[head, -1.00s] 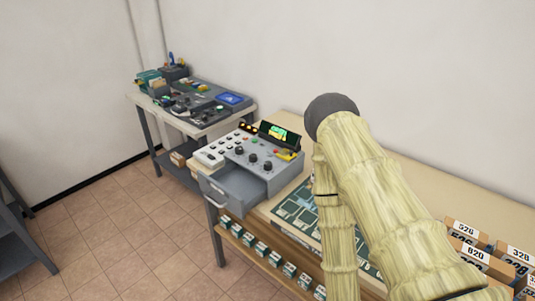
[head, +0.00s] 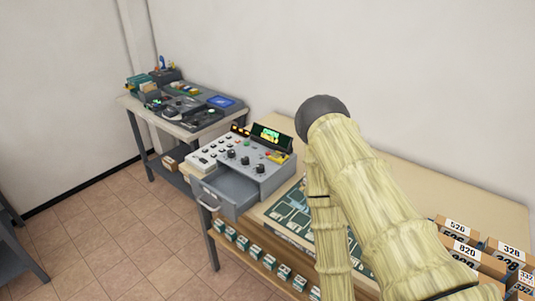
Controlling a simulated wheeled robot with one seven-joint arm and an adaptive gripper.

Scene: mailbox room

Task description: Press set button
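A grey control console (head: 262,172) with several white buttons, black knobs and a small lit green-and-yellow display (head: 269,137) stands on the near table. Small red, green and yellow controls show below the display; which one is the set button is too small to tell. A drawer (head: 228,190) at the console's front is pulled open and looks empty. My arm, in a yellowish bamboo-like cover, fills the right side, to the right of the console. My gripper does not show.
A second table at the back left holds a dark panel with a blue screen (head: 221,101). A green board (head: 289,214) lies right of the console. Numbered cardboard boxes (head: 457,228) stand at the lower right. Small boxes (head: 256,251) line the lower shelf.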

